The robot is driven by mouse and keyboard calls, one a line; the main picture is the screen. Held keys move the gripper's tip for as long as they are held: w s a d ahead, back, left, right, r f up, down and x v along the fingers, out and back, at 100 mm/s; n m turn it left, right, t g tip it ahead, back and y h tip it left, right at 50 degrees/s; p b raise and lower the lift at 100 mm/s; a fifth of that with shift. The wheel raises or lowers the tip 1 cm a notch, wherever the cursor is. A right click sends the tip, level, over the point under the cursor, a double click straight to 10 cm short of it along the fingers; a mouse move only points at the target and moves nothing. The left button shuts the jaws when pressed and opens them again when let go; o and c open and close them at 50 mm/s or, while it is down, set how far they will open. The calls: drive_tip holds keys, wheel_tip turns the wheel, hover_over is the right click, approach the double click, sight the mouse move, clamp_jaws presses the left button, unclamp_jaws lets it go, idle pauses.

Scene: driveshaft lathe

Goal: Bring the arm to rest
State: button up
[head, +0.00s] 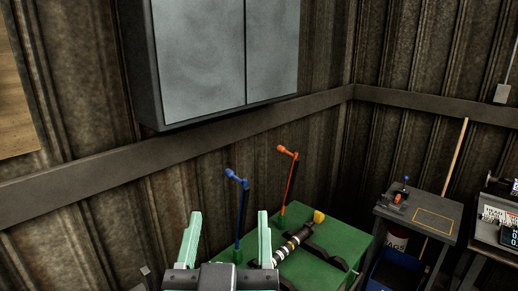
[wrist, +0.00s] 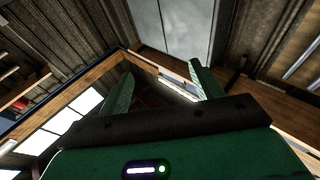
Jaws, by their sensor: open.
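My gripper (head: 227,238) shows at the bottom of the head view with its two pale green fingers pointing up and spread apart. Nothing is between the fingers. The wrist view shows the same two fingers (wrist: 160,92), wide apart and empty, with the windows, wall and cabinet behind them. In the head view my gripper stands in front of the green bench and hides part of its left side. I cannot tell the exact gap between gripper and bench.
A green bench (head: 322,236) carries a dark shaft (head: 296,242) with a yellow end, a blue stand (head: 240,200) and an orange stand (head: 289,185). A grey cabinet (head: 225,50) hangs on the wall above. A small grey table (head: 425,212) and a blue bin (head: 392,270) are at right.

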drive_tip(key=s+d+r+t, duration=0.3)
drive_tip(key=s+d+r, duration=0.1)
drive_tip(key=s+r, duration=0.35)
wheel_tip(320, 180, up, 20)
drive_tip(key=s+t+p, duration=0.1)
drive_tip(key=p, duration=1.8)
drive_tip(key=shift+d+f+m, duration=0.15)
drive_tip(key=shift+d+m, duration=0.05)
drive_tip(key=shift+m, duration=0.2)
drive_tip(key=shift+s+f, duration=0.1)
